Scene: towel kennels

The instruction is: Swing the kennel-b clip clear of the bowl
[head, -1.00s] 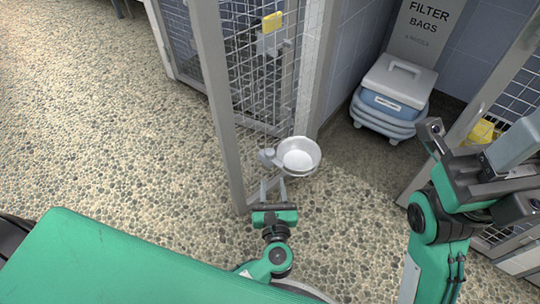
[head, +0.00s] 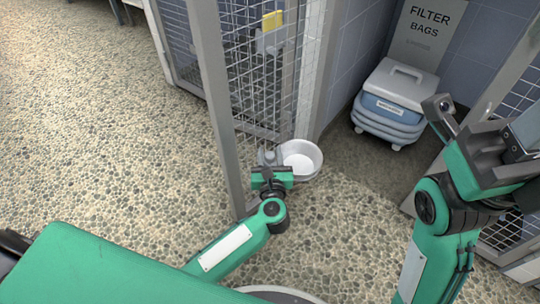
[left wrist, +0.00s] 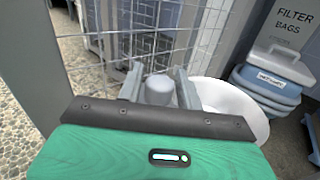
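The white bowl (head: 301,160) hangs at the lower front of the mesh kennel panel (head: 262,80). It also shows in the left wrist view (left wrist: 236,108), behind and right of the fingers. The clip, a grey rounded knob (left wrist: 160,90), sits just left of the bowl, against the mesh. My left gripper (head: 270,162) is at the clip. In the left wrist view its fingers (left wrist: 160,84) are apart, one on each side of the knob, with a gap at the left finger; contact at the right one is unclear. My right arm (head: 455,190) is at the right; its fingers are not clearly seen.
A grey kennel post (head: 212,100) stands left of the mesh. A grey-and-blue lidded bin (head: 395,103) stands by the tiled wall under a "FILTER BAGS" sign (head: 425,30). A yellow tag (head: 272,20) is on the mesh higher up. The pebbled floor (head: 90,120) at left is clear.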

